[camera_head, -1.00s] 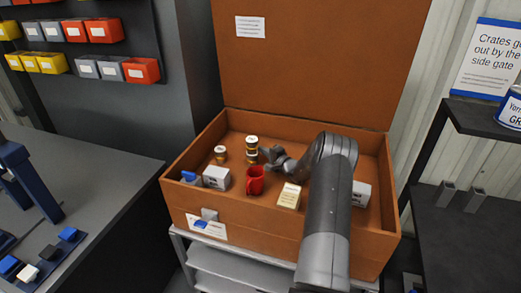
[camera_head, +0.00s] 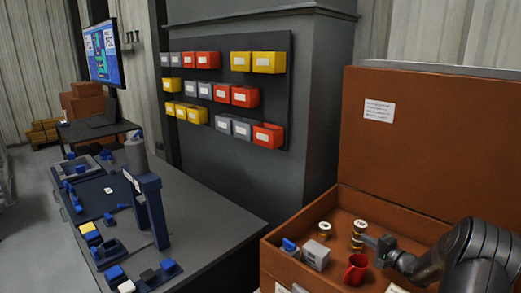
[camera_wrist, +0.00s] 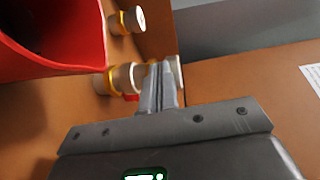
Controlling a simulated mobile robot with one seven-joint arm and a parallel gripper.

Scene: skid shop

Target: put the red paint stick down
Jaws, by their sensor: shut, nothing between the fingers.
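I cannot make out the red paint stick for certain. A small red bit (camera_wrist: 131,97) shows beside the fingers in the wrist view, too little to name. My gripper (camera_head: 370,242) is inside the open orange-brown crate (camera_head: 283,234), beside a gold-and-white jar stack (camera_head: 358,232) and above and right of a red mug (camera_head: 355,272). In the wrist view my gripper (camera_wrist: 160,85) is shut with nothing held. Its tips partly hide jars (camera_wrist: 123,78) behind them. The red mug (camera_wrist: 50,35) is close at upper left.
In the crate are another jar (camera_head: 324,230), a white box (camera_head: 315,256) and a blue item (camera_head: 289,245). The crate's lid (camera_head: 430,140) stands up behind. A grey workbench (camera_head: 215,215) with blue parts lies left. Wall bins (camera_head: 245,97) hang above.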

